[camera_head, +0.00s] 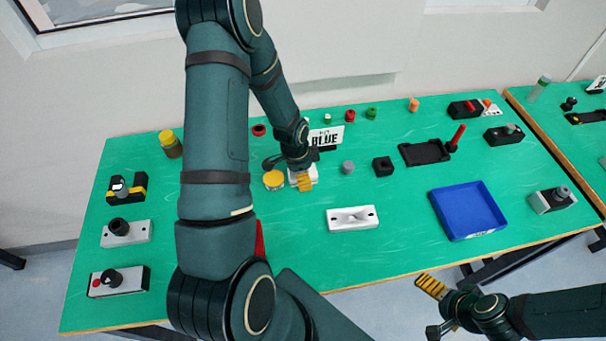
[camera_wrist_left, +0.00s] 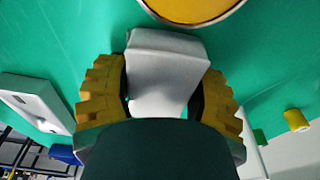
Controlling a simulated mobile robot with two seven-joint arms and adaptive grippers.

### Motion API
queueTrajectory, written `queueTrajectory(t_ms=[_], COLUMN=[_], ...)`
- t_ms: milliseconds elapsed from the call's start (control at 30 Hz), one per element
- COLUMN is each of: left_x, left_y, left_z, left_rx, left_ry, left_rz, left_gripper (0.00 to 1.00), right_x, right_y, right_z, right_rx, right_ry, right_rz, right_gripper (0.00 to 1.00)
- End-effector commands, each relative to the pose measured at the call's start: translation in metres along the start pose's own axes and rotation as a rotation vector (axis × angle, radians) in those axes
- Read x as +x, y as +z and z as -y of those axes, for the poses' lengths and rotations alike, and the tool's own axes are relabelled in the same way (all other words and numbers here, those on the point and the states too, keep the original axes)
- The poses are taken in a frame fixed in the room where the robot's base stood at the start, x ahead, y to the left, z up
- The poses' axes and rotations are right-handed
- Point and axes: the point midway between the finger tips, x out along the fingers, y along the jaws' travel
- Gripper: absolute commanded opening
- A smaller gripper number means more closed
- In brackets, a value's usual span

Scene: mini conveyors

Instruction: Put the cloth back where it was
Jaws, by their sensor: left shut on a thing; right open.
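The white cloth (camera_wrist_left: 165,70) looks like a folded pale piece between the yellow fingers in the left wrist view. My left gripper (camera_wrist_left: 163,100) is shut on it. In the head view the cloth (camera_head: 313,172) shows around the left gripper (camera_head: 304,184), near the middle of the green table (camera_head: 300,245); I cannot tell whether it touches the table. A round yellow-topped tin (camera_head: 274,180) is just left of it and also shows at the top of the left wrist view (camera_wrist_left: 190,8). My right gripper (camera_head: 432,287) is open and empty, off the table's front edge.
A white fixture (camera_head: 353,224) lies in front and to the right. The front middle of the table is clear.

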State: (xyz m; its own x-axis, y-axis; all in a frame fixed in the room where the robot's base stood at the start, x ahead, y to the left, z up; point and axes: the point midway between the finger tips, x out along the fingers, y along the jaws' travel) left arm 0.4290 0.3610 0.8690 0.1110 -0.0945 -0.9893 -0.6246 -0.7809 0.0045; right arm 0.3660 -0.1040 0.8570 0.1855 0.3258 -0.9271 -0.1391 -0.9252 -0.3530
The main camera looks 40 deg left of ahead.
Motion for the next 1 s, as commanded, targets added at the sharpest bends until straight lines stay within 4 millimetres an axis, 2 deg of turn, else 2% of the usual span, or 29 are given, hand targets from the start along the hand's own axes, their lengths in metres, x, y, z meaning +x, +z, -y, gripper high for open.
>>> queueTrajectory(t_ms=[300, 333, 400, 767, 867, 1000], left_x=[0.004, 0.003, 0.002, 0.0, -0.007, -0.031], left_y=[0.0, 0.0, 0.0, 0.0, -0.001, -0.001], left_z=[0.0, 0.0, 0.0, 0.0, 0.001, 0.001], left_rx=[0.001, 0.001, 0.001, 0.001, 0.0, 0.0], left_ry=[0.0, 0.0, 0.0, 0.0, -0.003, -0.004], left_rz=[-0.001, -0.001, 0.0, -0.001, -0.002, -0.003], left_gripper=[0.19, 0.71, 0.92, 0.92, 0.92, 0.92], right_x=[0.004, 0.004, 0.003, 0.001, -0.002, -0.003], right_y=[0.001, 0.001, 0.0, 0.0, -0.001, -0.001], right_z=[-0.001, -0.001, -0.001, 0.0, 0.001, 0.001], right_rx=[0.0, 0.0, 0.0, 0.0, 0.0, 0.0], right_ry=[0.001, 0.001, 0.001, 0.0, 0.0, -0.001], right_rz=[0.0, 0.0, 0.0, 0.0, -0.001, 0.0], right_gripper=[0.98, 0.98, 0.98, 0.98, 0.98, 0.98])
